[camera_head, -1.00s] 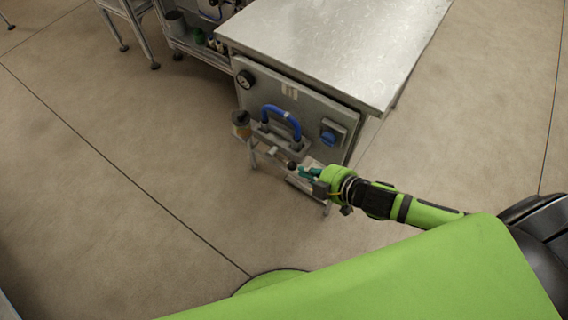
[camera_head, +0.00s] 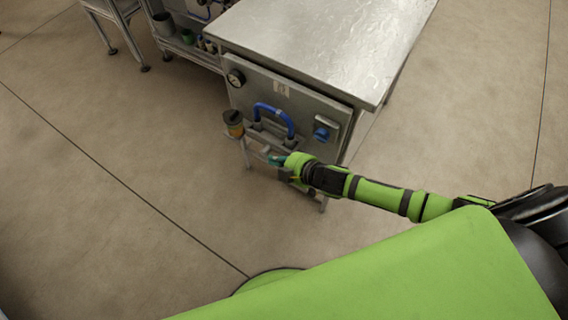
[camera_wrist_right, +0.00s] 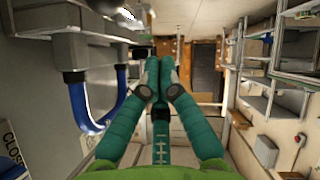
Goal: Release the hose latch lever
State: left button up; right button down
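My right gripper (camera_head: 276,160) is at that bar, below the hose. In the right wrist view its teal fingers (camera_wrist_right: 159,66) point forward with tips close together. A small dark piece (camera_wrist_right: 141,52) sits just beyond the tips; contact is unclear. My left gripper is out of view.
The metal-topped cabinet (camera_head: 320,40) carries a gauge (camera_head: 235,77), a blue knob (camera_head: 321,134) and an amber cup with a dark lid (camera_head: 233,122). A shelf stand is at the back left. The floor left of the cabinet is clear.

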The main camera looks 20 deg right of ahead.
jog(key=shift+s+d+f, duration=0.1)
jog(key=shift+d+f, duration=0.45)
jog(key=shift+f, duration=0.2)
jog(key=shift+d+f, duration=0.55)
jog(key=shift+f, duration=0.15)
jog(key=shift+f, duration=0.1)
jog(key=shift+s+f+b, duration=0.1)
jog(key=shift+f+b, duration=0.1)
jog(key=shift+b, duration=0.75)
